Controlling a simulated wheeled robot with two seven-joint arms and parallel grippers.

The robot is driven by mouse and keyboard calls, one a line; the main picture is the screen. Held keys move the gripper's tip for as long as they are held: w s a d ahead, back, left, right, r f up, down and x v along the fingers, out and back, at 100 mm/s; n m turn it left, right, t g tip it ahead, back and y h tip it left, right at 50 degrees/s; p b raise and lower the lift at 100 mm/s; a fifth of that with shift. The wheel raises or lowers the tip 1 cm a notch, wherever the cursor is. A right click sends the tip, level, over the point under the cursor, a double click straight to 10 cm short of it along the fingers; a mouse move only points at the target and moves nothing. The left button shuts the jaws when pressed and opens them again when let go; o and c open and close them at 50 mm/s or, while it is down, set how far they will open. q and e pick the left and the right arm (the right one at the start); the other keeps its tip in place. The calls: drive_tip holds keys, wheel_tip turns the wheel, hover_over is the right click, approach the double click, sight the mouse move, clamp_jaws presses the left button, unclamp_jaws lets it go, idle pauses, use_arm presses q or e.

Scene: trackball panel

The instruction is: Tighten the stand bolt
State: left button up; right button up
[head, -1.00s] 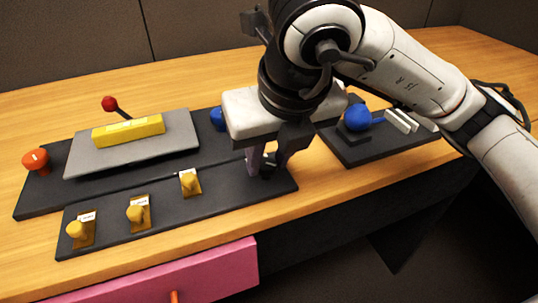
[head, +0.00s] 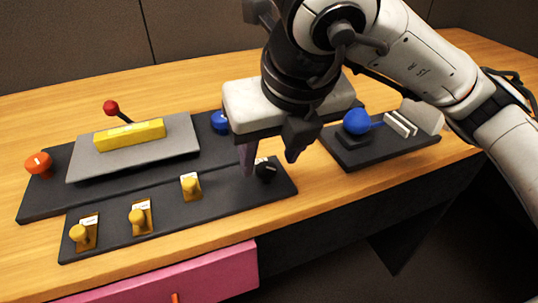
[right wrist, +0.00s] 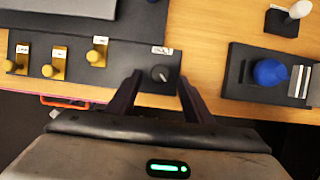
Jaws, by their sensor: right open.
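A round black knob (head: 266,169) with a white mark sits at the right end of the front black panel strip (head: 150,219). It may be the stand bolt, but I cannot read its label. My right gripper (head: 270,163) is open and points down just above the knob, with a finger on either side. In the right wrist view the knob (right wrist: 160,73) lies between the two open fingertips (right wrist: 159,79), with a small white label behind it. Nothing is in the jaws. My left gripper is not in view.
Several yellow knobs (head: 140,217) line the front strip. Behind are a grey plate with a yellow bar (head: 130,132), a red-tipped lever (head: 111,108), an orange knob (head: 39,164) and a blue knob (head: 220,122). A blue ball (head: 357,121) sits on a separate black base to the right.

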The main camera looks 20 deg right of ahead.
use_arm(q)
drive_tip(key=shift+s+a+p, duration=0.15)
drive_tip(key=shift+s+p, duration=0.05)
drive_tip(key=shift+p, duration=0.6)
use_arm(e)
drive_tip(key=v, duration=0.7)
drive_tip(key=shift+s+r, duration=0.2)
drive_tip(key=shift+r, duration=0.15)
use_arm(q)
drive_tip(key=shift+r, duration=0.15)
